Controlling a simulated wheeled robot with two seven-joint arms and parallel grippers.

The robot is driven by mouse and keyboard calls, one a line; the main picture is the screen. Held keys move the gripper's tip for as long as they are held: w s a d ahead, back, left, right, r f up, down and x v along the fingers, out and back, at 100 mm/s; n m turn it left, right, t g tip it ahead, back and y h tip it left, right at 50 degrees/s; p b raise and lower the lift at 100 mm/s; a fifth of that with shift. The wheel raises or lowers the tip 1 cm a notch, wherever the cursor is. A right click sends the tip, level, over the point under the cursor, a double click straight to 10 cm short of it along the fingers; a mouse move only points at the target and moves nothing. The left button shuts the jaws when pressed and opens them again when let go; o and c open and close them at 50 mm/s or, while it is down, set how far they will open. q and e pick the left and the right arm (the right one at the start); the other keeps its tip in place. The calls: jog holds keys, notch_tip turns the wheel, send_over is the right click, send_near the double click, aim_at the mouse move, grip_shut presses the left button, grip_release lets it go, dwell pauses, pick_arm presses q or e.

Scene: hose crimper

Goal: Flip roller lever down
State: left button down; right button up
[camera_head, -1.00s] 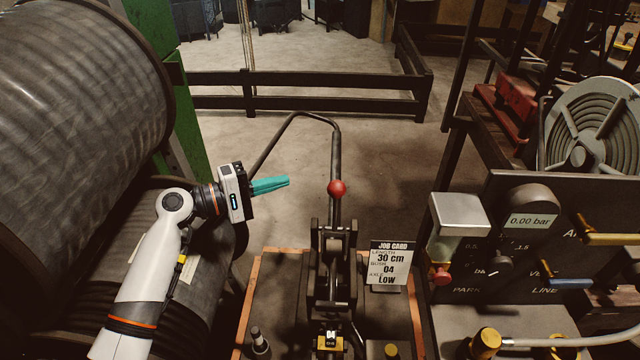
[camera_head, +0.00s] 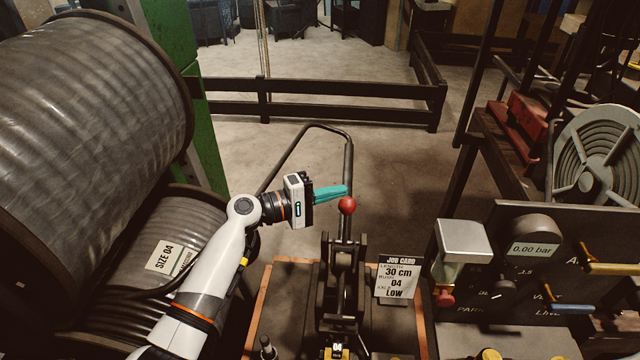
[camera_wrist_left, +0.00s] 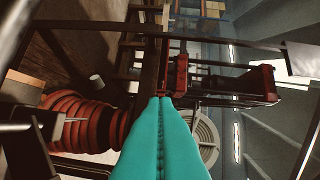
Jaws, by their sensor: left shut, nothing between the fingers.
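The roller lever appears to be the upright dark bar with a red ball knob (camera_head: 347,205) on the roller mechanism (camera_head: 342,275) in the head view. Its ball is up, above the rollers. My left gripper (camera_head: 345,191) has teal fingers, shut and empty, pointing right. In the picture the fingertips lie just above the red ball; I cannot tell whether they touch it. The left wrist view shows the closed teal fingers (camera_wrist_left: 163,102) meeting along a seam. The ball cannot be made out there. My right gripper is out of view.
A job card (camera_head: 397,279) stands right of the mechanism. A panel with a 0.00 bar gauge (camera_head: 531,250) and handles is farther right. Large hose reels (camera_head: 90,110) fill the left side. Open floor lies beyond.

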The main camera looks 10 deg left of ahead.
pick_arm(q)
jog(key=shift+s+d+r+p, duration=0.1)
jog(key=shift+s+r+p, duration=0.1)
jog(key=shift+s, duration=0.4)
jog(key=shift+s+r+p, duration=0.1)
jog(key=shift+s+p, duration=0.05)
jog(key=shift+s, duration=0.4)
jog(key=shift+f, duration=0.1)
